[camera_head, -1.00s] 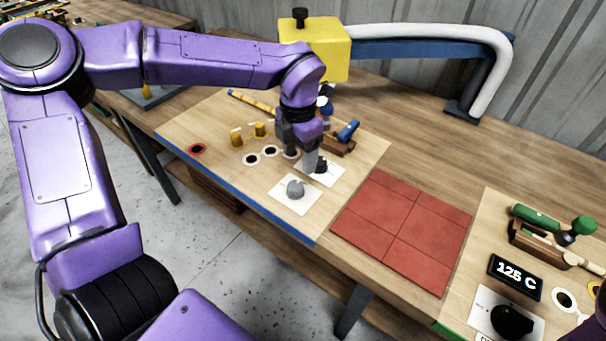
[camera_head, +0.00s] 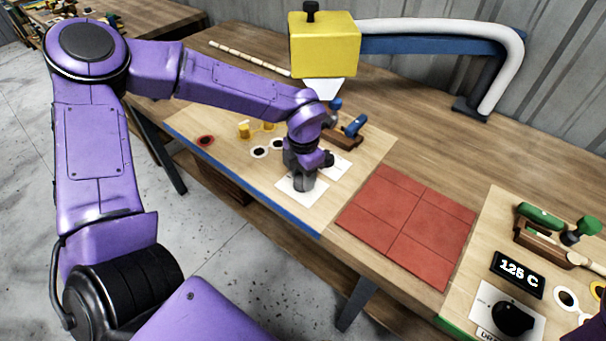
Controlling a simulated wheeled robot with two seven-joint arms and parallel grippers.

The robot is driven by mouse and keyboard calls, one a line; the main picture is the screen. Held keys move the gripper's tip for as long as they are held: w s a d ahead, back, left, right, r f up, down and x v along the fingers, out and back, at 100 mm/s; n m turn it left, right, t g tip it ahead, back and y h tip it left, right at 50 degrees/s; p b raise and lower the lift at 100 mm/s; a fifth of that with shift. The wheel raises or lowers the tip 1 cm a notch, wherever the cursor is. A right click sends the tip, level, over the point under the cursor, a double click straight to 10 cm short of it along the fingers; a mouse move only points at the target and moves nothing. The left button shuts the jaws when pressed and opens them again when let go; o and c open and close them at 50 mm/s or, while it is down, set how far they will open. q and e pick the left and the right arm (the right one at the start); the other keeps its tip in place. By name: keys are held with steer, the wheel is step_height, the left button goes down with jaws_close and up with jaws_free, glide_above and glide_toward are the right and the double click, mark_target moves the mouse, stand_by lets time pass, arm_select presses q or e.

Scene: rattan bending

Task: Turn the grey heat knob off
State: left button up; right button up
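My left gripper (camera_head: 303,184) points down over a white plate (camera_head: 318,197) on the blue-edged board. The grey heat knob stood on this plate and is now hidden, or nearly so, behind the gripper. I cannot tell whether the fingers touch or grip the knob, nor how far they are open. A second white plate (camera_head: 341,166) lies just behind; the dark knob on it is mostly covered by my wrist. My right gripper is not in view; only a bit of purple shows at the lower right edge.
Red tiles (camera_head: 408,227) lie right of the board. Further right are a black knob (camera_head: 513,317) and a "125 C" display (camera_head: 517,274). A blue-handled clamp (camera_head: 350,128) stands behind the gripper. A yellow box (camera_head: 323,45) with a white hose (camera_head: 440,28) is at the back.

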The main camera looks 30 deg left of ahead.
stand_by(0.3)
arm_select(q)
steer(key=n, duration=0.4)
steer(key=shift+a+b, duration=0.1)
steer(key=shift+b, duration=0.3)
steer(key=n+b, duration=0.1)
steer(key=n, duration=0.3)
steer(key=shift+f+n, duration=0.1)
steer(key=shift+n, duration=0.2)
steer(key=n+b, duration=0.3)
steer(key=n, duration=0.2)
steer(key=shift+a, duration=0.15)
steer(key=shift+s+n+b, duration=0.1)
steer(key=shift+n+b, duration=0.9)
steer(key=shift+n, duration=1.1)
steer(key=o, duration=1.1)
steer(key=shift+c, duration=0.2)
